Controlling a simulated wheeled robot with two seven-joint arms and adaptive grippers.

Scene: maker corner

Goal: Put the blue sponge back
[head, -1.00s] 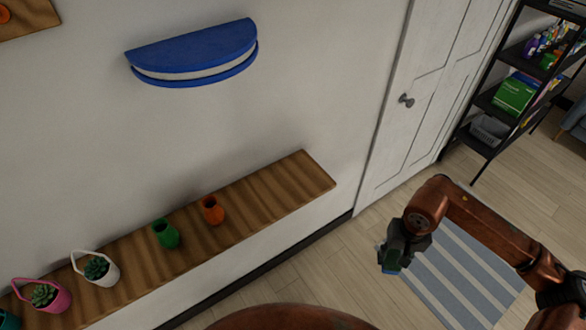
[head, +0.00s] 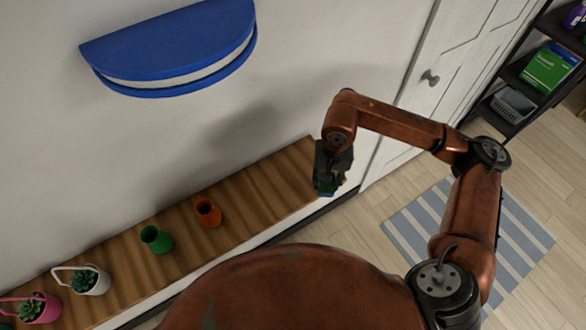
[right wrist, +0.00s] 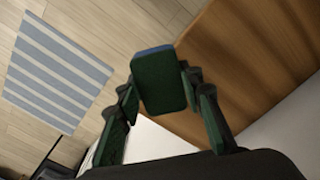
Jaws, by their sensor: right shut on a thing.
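My right gripper (head: 328,186) is at the right end of the wooden wall shelf (head: 262,192) in the head view and is shut on the sponge. The sponge shows in the right wrist view (right wrist: 158,82) as a dark green block with a blue edge, between the two fingers. Whether the sponge touches the shelf cannot be told. My left gripper is not in view.
A blue half-round wall shelf (head: 170,45) hangs above. The shelf's right part looks clear.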

